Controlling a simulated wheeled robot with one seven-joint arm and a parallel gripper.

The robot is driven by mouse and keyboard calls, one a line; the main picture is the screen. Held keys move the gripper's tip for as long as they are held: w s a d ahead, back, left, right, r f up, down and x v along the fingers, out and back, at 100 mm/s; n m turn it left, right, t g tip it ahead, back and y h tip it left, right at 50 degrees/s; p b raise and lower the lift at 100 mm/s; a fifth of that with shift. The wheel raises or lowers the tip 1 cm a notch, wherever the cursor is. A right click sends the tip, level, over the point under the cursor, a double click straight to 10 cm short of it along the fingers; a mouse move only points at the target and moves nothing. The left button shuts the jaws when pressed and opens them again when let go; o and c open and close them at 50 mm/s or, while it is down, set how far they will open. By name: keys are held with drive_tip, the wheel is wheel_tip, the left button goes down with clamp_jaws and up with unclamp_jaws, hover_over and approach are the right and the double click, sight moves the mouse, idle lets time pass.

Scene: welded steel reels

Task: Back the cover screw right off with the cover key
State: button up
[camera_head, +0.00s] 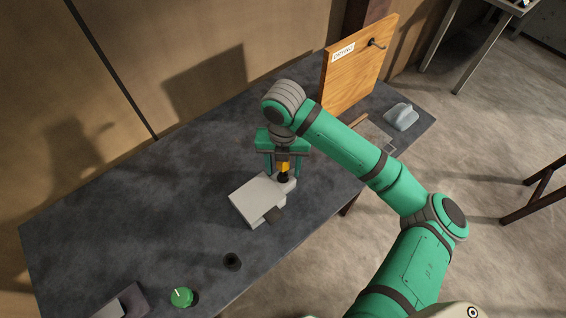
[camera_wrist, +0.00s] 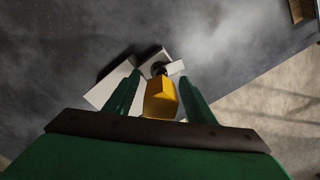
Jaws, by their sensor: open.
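The cover key, with a yellow handle (camera_head: 283,167) and a black lower end (camera_head: 283,178), stands upright over the right corner of a white box (camera_head: 258,200). In the wrist view the yellow handle (camera_wrist: 161,98) is between the two green fingers of my gripper (camera_wrist: 160,92). The fingers are apart, with a gap on each side of the handle. My gripper (camera_head: 283,165) points down around the key in the head view. The cover screw is hidden under the key. The white box also shows in the wrist view (camera_wrist: 110,86).
A wooden board (camera_head: 350,75) with a hook and a label stands at the back of the dark table (camera_head: 150,215). A grey-white lump (camera_head: 401,117) lies at the right end. A black cup-like piece (camera_head: 232,261) and a green knob (camera_head: 181,297) are near the front. The table's left middle is clear.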

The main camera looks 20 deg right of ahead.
drive_tip(key=shift+r, duration=2.8)
